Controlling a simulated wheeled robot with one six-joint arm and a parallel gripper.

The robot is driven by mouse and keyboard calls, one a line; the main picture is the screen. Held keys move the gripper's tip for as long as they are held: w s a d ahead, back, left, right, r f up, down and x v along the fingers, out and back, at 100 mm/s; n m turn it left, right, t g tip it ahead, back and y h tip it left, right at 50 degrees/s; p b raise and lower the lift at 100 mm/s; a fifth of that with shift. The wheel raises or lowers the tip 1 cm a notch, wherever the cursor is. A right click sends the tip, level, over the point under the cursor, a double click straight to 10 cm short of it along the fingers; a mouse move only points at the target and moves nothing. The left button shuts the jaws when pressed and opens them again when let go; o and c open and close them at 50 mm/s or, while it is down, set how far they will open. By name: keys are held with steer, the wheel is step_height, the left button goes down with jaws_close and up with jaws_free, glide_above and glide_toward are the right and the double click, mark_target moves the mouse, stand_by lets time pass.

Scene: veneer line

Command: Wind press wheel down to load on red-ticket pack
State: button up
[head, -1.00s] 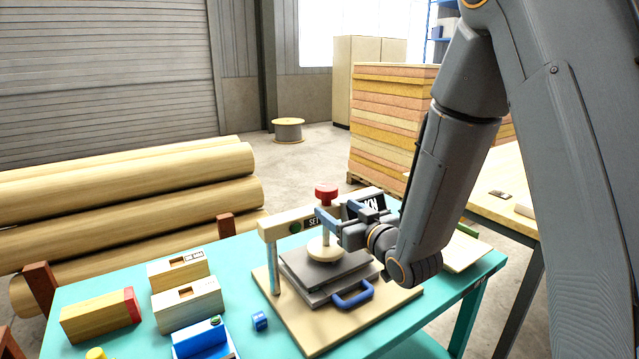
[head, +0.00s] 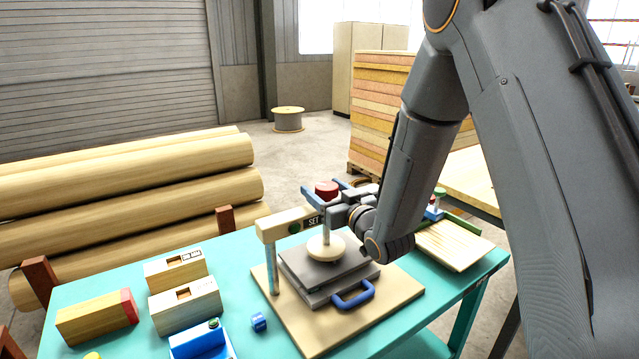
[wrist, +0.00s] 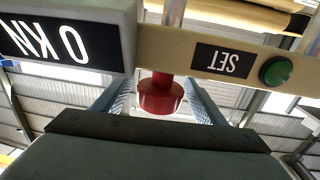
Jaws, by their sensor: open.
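The press stands on a tan board on the teal table, with a cream crossbeam (head: 283,222) carrying a SET label and a green button (wrist: 277,70). The red press wheel (head: 326,189) tops the screw; it also shows in the wrist view (wrist: 160,95). My gripper (head: 325,192) is open at wheel height, one finger on each side of the wheel. I cannot tell whether the fingers touch it. The display (wrist: 65,40) reads 0 kN. Under the screw, a cream round pad (head: 326,247) sits at a grey plate (head: 312,277) with a blue handle (head: 353,295). No red ticket is distinguishable in the press.
Wooden blocks (head: 186,305), one red-ended (head: 97,317), a blue box (head: 203,341) and a small blue knob (head: 259,322) lie on the left of the table (head: 236,276). A pale board (head: 455,244) lies on the right.

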steer(key=shift+x, duration=1.25)
steer(key=c, duration=1)
steer(key=shift+c, duration=0.2)
steer(key=shift+h, duration=0.3)
steer(key=shift+w+d+m+t+h+b, duration=0.1)
steer(key=shift+d+m+t+h+b, duration=0.1)
steer(key=shift+m+t+h+b, duration=0.35)
steer(key=shift+w+d+m+t+h+b, duration=0.15)
steer(key=shift+m+t+h, duration=0.1)
steer(key=shift+m+h, duration=0.5)
steer(key=shift+s, duration=0.1)
